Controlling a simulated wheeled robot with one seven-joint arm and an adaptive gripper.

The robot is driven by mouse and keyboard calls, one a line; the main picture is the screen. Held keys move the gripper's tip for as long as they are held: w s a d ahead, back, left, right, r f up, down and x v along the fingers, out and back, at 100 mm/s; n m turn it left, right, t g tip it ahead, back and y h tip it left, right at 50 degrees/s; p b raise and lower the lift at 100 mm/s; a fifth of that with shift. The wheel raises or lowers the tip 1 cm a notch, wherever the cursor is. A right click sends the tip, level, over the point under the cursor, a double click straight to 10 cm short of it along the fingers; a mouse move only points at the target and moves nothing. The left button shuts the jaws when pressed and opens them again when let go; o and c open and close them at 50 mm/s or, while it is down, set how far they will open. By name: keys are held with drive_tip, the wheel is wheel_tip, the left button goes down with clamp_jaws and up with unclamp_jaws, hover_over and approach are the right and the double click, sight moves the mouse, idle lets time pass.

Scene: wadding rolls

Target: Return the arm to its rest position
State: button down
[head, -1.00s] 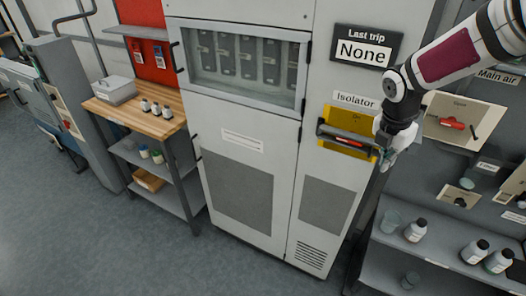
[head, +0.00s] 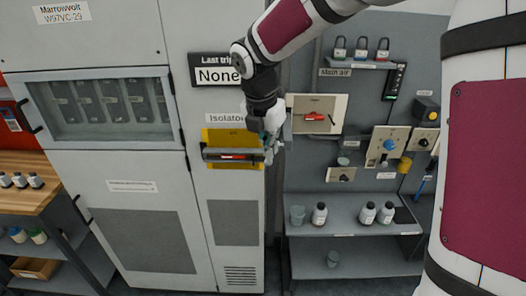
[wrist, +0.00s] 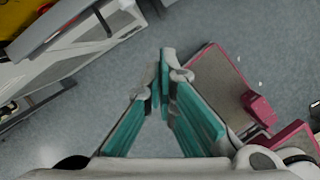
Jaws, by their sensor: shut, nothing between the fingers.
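My gripper (head: 270,150) hangs at the end of my raised arm, in front of the right edge of the grey cabinet (head: 150,215). It is beside the right end of the isolator handle (head: 225,155) on its yellow plate (head: 222,136); I cannot tell from the head view whether they touch. In the wrist view the teal fingers (wrist: 163,90) meet at their tips, shut and empty, above the grey floor. My arm reaches across the upper part of the head view.
A shelf unit (head: 350,228) with bottles and a cup stands right of the cabinet. Above it, a panel carries a red-handled Main air switch (head: 315,117), other controls and padlocks (head: 361,50). A wooden-topped bench (head: 28,190) stands at left. Floor shows below the gripper.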

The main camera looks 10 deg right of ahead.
drive_tip(key=s+d+r+m+t, duration=0.1)
drive_tip(key=s+r+m, duration=0.1)
drive_tip(key=s+m, duration=0.6)
drive_tip(key=s+d+r+m+t+y, duration=0.1)
drive_tip(key=s+d+r+m, duration=0.1)
drive_tip(key=s+m, duration=0.7)
drive_tip(key=s+d+r+m+t+y+b, duration=0.1)
drive_tip(key=s+r+m, duration=0.3)
drive_tip(key=s+m, duration=0.4)
drive_tip(key=shift+s+d+r+m+t, duration=0.2)
drive_tip(key=shift+m+t, duration=0.1)
drive_tip(key=shift+m, duration=0.8)
